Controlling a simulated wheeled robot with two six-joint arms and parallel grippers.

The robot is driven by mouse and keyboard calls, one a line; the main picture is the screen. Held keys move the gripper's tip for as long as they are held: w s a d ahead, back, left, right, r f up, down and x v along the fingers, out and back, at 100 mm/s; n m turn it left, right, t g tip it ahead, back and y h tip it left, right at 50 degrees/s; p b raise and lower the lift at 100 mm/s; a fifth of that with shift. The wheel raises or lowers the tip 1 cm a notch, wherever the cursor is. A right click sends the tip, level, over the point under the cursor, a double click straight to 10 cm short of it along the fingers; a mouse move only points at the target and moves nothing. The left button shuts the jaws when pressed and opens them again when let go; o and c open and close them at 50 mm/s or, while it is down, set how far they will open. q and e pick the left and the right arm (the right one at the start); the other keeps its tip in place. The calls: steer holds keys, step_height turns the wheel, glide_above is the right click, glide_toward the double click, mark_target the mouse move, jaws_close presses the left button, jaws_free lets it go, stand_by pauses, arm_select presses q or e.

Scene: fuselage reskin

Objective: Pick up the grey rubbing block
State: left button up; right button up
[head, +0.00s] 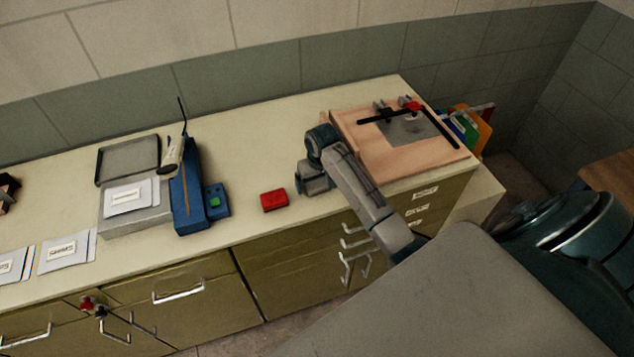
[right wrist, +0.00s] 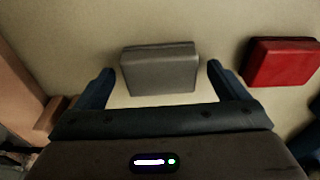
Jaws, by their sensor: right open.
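The grey rubbing block (right wrist: 160,72) lies flat on the pale counter in the right wrist view, centred ahead of my right gripper. In the head view I cannot make it out apart from my right gripper, which covers that spot. My right gripper (head: 303,184) points down at the counter between the red block and the pink-tan board. In the right wrist view its two blue fingers (right wrist: 160,73) are apart, one at each side of the grey block, with a gap on both sides. The gripper is empty. My left gripper is not in view.
A red block (head: 274,201) lies just left of my right gripper; it also shows in the wrist view (right wrist: 282,62). The pink-tan board (head: 375,150) with black strips stands close on the right. A blue device (head: 187,195) and a grey tray (head: 128,158) stand further left.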

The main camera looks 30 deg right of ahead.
mark_target(317, 182)
steer(key=c, duration=1.1)
steer(key=shift+o, duration=0.2)
steer(key=shift+w+r+b, duration=0.1)
steer(key=shift+r+b, duration=0.3)
step_height(317, 182, up, 2)
steer(key=shift+r+b, duration=0.15)
steer(key=shift+b, duration=0.75)
steer(key=s+a+r+b, duration=0.1)
steer(key=s+b, duration=0.3)
steer(key=s, duration=1.2)
steer(key=shift+a+r, duration=0.15)
steer(key=shift+r, duration=0.35)
